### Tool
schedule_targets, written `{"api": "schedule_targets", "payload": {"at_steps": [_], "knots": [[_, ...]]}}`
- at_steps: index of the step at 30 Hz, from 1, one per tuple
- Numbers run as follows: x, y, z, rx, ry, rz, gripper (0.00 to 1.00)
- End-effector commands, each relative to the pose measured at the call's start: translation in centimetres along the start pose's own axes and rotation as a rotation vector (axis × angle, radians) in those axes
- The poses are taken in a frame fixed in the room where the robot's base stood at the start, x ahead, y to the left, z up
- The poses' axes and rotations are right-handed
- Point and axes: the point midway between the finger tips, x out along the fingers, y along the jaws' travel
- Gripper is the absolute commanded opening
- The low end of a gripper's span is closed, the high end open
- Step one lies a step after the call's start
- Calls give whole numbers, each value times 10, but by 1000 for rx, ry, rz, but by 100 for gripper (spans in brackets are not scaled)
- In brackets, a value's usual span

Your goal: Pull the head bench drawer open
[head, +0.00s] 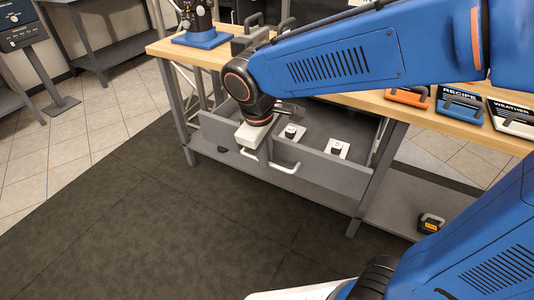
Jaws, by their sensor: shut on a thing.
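The grey bench drawer (325,172) stands out from under the wooden bench top, so its inside shows. A pale bar handle (287,169) is on its front. My gripper (265,153) reaches down at the drawer front, at the handle's left part, and is shut on the handle. Its fingertips are small and partly hidden by its pale body. Two white pieces with dark parts (291,132) (337,149) lie inside the drawer.
The bench top (375,100) holds an orange case (408,96), a blue recipe case (460,104) and a weather case (512,116). A dark boxy item (430,222) sits on the lower shelf. Dark floor matting (150,220) before the drawer is clear.

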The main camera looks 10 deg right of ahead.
Motion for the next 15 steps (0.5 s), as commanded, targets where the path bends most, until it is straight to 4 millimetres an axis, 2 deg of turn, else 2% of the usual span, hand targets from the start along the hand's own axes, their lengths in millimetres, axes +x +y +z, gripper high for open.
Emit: {"api": "schedule_targets", "payload": {"at_steps": [5, 6, 8, 15], "knots": [[-1, 0, -1, 0, 3, 1, 0], [-1, 0, -1, 0, 3, 0, 16], [-1, 0, -1, 0, 2, 0, 29], [0, 0, 0, 0, 1, 0, 29]]}}
